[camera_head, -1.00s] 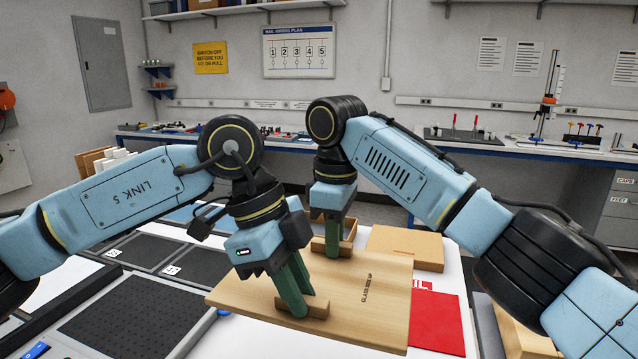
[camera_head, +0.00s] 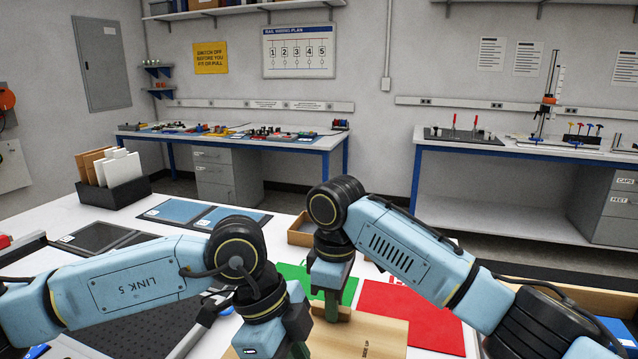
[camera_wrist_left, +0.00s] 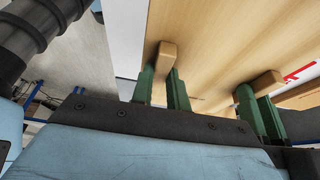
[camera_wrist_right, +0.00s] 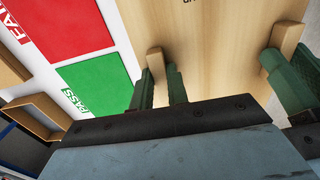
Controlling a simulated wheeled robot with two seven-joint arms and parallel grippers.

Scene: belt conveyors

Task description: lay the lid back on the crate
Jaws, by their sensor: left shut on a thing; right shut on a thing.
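The lid is a pale wooden board (camera_head: 375,333) with printed lettering and small block handles. It fills much of the left wrist view (camera_wrist_left: 215,45) and the right wrist view (camera_wrist_right: 215,55). My right gripper (camera_head: 331,308) is shut on one handle; this grip shows in the right wrist view (camera_wrist_right: 160,88).
A green mat (camera_head: 290,276) and a red mat (camera_head: 410,318) lie on the white table beyond the lid. A small open wooden tray (camera_head: 300,233) is at the far edge. Blue mats (camera_head: 178,211) and a dark holder with upright panels (camera_head: 112,192) are at the left.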

